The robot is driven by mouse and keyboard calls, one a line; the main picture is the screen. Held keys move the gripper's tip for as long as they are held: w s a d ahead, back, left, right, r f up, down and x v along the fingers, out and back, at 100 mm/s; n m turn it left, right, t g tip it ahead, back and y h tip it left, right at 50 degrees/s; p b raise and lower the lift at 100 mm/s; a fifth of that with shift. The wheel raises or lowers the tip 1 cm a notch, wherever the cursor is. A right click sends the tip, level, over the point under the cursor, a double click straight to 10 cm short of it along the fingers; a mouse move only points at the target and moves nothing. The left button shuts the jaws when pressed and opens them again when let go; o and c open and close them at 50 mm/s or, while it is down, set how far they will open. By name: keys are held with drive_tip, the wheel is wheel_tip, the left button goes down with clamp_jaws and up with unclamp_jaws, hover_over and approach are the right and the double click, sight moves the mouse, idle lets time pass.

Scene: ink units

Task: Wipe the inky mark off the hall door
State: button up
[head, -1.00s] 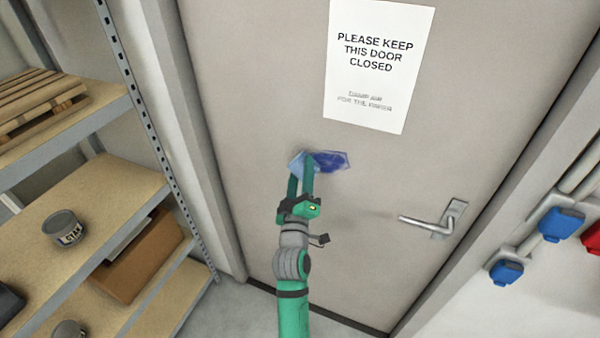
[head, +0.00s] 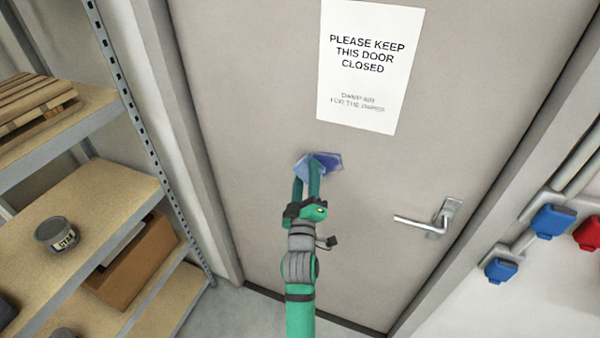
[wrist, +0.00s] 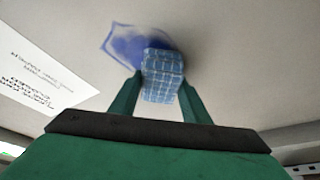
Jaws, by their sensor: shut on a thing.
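The grey hall door (head: 270,100) fills the middle of the head view, shut, with a lever handle (head: 430,222) at its right. A blue-violet inky mark (head: 332,161) is on the door below the paper sign. My gripper (head: 308,174) is shut on a light blue checked cloth (head: 303,165), held at the door over the left part of the mark. In the wrist view the cloth (wrist: 162,75) sits between my two green fingers and overlaps one end of the mark (wrist: 125,42). The part of the mark behind the cloth is hidden.
A white sign (head: 370,65) is on the door above the mark. Metal shelving (head: 85,205) with a tin (head: 57,235), a cardboard box (head: 135,265) and a wooden pallet (head: 30,100) stands at left. Blue sockets (head: 553,221) and pipes are on the right wall.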

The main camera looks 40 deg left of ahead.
sight(298, 170)
drive_tip(key=shift+w+d, duration=0.25)
drive_tip(key=shift+d, duration=0.7)
drive_tip(key=shift+w+d, duration=0.3)
drive_tip(key=shift+d, duration=0.6)
drive_tip(key=shift+w+d, duration=0.25)
drive_tip(key=shift+d, duration=0.7)
drive_tip(key=shift+w+d, duration=0.15)
drive_tip(key=shift+d, duration=0.7)
drive_tip(key=shift+w+d, duration=0.15)
drive_tip(key=shift+d, duration=0.7)
drive_tip(key=shift+w+r, duration=0.1)
drive_tip(key=shift+r, duration=0.8)
drive_tip(key=shift+s+a, duration=0.3)
drive_tip(key=shift+a, duration=0.75)
drive_tip(key=shift+s+a, duration=0.25)
drive_tip(key=shift+a, duration=0.8)
drive_tip(key=shift+c, duration=0.4)
